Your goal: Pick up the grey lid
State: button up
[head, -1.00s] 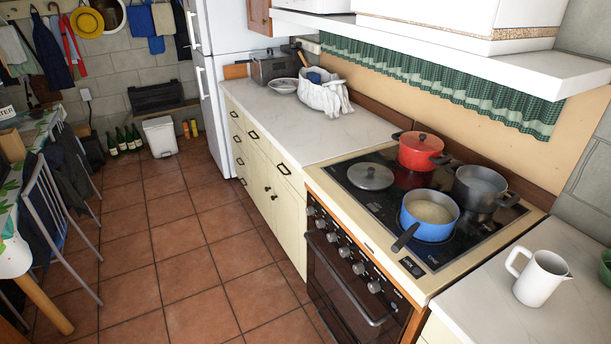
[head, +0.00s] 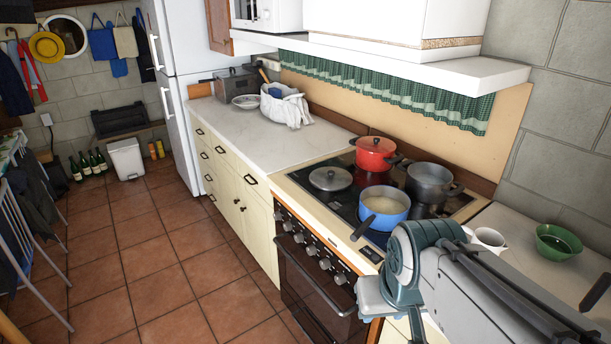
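The grey lid (head: 330,179) is round with a dark knob on top. It lies flat on the left part of the black cooktop (head: 300,191), knob up and fully visible. My arm (head: 470,290) reaches in from the lower right, in front of the stove's right side, with a teal and grey joint well to the right of the lid and nearer to me. No gripper fingers show, so I cannot see whether they are open or shut. Nothing touches the lid from above.
A red lidded pot (head: 375,155), a grey pot (head: 428,184) and a blue pot (head: 385,208) with its handle toward me share the cooktop. A white shelf (head: 420,75) overhangs behind. The counter (head: 260,140) left of the stove has clear room.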

aim_at(330, 178)
jog(key=i, duration=0.45)
jog(key=z, duration=0.25)
jog(key=k, duration=0.45)
jog(key=u, duration=1.45)
jog(key=i, duration=3.15)
jog(key=z, duration=0.05)
